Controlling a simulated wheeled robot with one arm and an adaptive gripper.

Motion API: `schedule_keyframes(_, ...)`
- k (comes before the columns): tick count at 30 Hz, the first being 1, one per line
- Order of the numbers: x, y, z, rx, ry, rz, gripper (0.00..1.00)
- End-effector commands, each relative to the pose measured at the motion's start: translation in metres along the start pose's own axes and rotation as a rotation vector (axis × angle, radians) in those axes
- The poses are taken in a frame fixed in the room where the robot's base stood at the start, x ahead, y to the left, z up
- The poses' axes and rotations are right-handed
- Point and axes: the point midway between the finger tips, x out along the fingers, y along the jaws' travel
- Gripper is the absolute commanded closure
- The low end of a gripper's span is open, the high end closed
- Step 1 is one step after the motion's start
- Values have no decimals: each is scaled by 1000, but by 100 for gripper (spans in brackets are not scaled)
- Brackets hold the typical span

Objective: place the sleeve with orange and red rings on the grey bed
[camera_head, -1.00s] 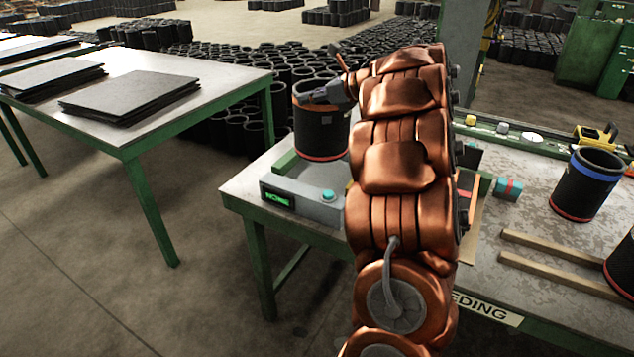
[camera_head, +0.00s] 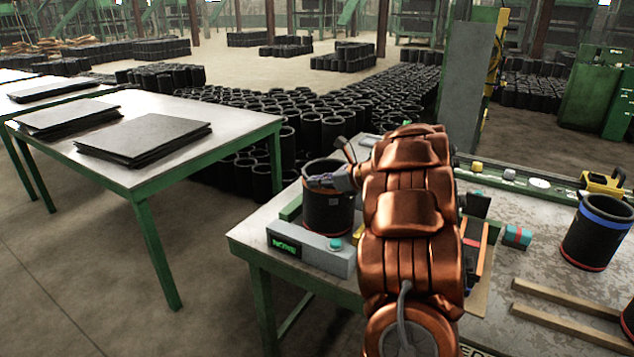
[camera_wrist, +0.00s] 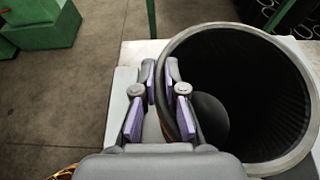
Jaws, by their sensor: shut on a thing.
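The dark sleeve (camera_head: 328,212) stands upright at the left end of the work table in the head view, with an orange band near its top and a red ring at its base. My gripper (camera_head: 326,180) is shut on its rim. In the wrist view, the purple-padded fingers (camera_wrist: 162,82) straddle the wall of the sleeve (camera_wrist: 185,130). The grey bed (camera_head: 312,252) has a green-lit display and a teal button at its front. The sleeve is over or just behind that front; whether its base touches the bed is hidden.
A blue-and-red-ringed sleeve (camera_head: 597,232) stands on the table at right, near wooden rails (camera_head: 570,325). A small teal-and-red block (camera_head: 517,237) lies nearer my arm. A side table (camera_head: 230,135) with stacked dark sheets stands left, across a floor gap.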

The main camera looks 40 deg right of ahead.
Motion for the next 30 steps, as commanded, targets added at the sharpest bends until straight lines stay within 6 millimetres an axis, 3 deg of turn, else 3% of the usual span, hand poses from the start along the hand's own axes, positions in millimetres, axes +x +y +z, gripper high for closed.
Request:
schedule_keyframes(14, 2, 0, -4, -3, -2, -2, 100)
schedule_keyframes(15, 2, 0, -4, -2, 0, -1, 87)
schedule_keyframes(21, 2, 0, -4, -1, 0, -1, 66)
schedule_keyframes(30, 2, 0, -4, -1, 1, 0, 64)
